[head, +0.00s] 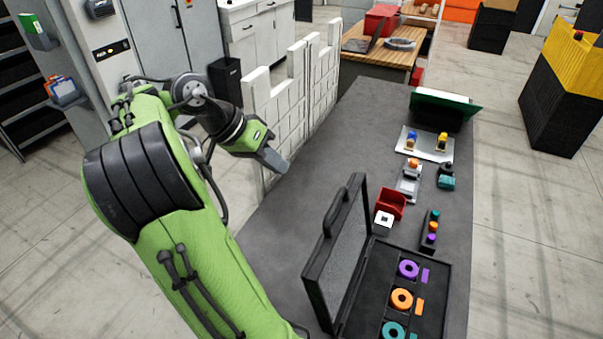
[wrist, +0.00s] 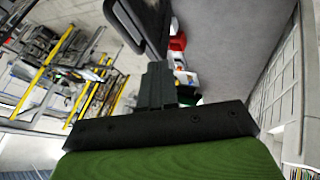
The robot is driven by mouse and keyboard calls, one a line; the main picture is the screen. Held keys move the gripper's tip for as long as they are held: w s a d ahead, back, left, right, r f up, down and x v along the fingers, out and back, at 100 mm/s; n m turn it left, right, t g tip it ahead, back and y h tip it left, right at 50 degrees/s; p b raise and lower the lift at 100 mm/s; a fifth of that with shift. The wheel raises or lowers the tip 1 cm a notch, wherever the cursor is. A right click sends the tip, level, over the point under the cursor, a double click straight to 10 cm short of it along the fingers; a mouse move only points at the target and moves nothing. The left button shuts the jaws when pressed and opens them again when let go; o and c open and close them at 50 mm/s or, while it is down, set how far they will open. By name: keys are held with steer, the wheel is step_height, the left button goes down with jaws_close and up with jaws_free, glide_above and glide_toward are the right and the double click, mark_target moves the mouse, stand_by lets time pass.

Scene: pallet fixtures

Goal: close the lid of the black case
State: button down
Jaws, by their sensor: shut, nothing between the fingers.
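The black case (head: 451,300) stands on the near right of the grey table, with its lid (head: 343,250) standing open, roughly upright, along its left side. A handle (head: 334,210) is on the lid's outer side. Purple, orange and teal rings lie inside the case. My gripper (head: 276,162) is shut and empty, above the table's left edge, apart from the lid, up and left of it in the head view. In the wrist view my gripper (wrist: 157,72) points at the table, and the dark lid (wrist: 125,20) shows at the top.
A red bin (head: 391,203), a white block and a dark strip with coloured knobs (head: 432,228) stand beyond the case. Farther back are a grey plate (head: 425,144) and a green panel (head: 443,97). A white slatted fence (head: 290,110) borders the left side. The table's middle left is clear.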

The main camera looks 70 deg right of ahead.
steer(key=s+d+f+b, duration=0.2)
steer(key=s+f+b, duration=0.3)
steer(key=s+f, duration=0.2)
steer(key=shift+s+f, duration=0.15)
steer(key=shift+s, duration=0.9)
